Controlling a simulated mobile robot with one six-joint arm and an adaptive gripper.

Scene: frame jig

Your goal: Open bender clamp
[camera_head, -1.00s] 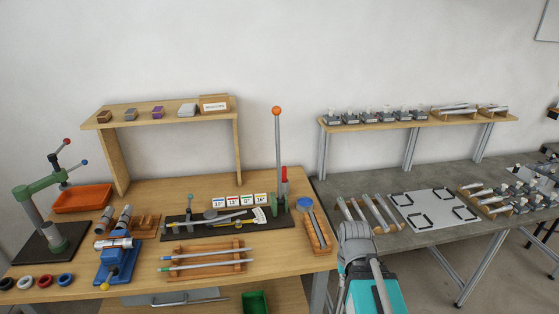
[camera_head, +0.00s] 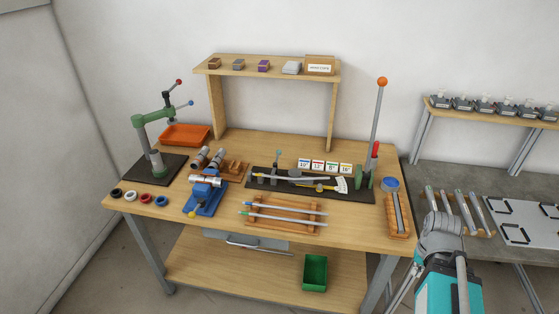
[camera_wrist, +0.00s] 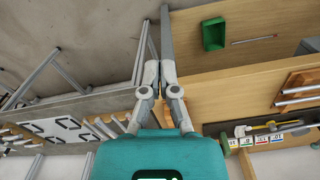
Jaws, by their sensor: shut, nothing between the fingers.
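The bender stands on a black base plate (camera_head: 300,186) along the back of the wooden bench. A tall grey lever with an orange ball (camera_head: 382,82) rises at its right end. Beside it is an upright red handle (camera_head: 375,151) by a green bracket (camera_head: 363,176). I cannot tell for certain which handle works the clamp. My gripper (camera_wrist: 159,68) is shut and empty in the wrist view, well apart from the bender. In the wrist view the plate (camera_wrist: 270,132) shows partly, at lower right.
An orange block with a rod (camera_head: 398,216) and a blue-lidded jar (camera_head: 390,185) lie at the bench's right end. A rod rack (camera_head: 284,229), blue vise (camera_head: 205,198) and green press (camera_head: 150,128) stand leftward. A green bin (camera_head: 314,272) sits below. A grey table is at right.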

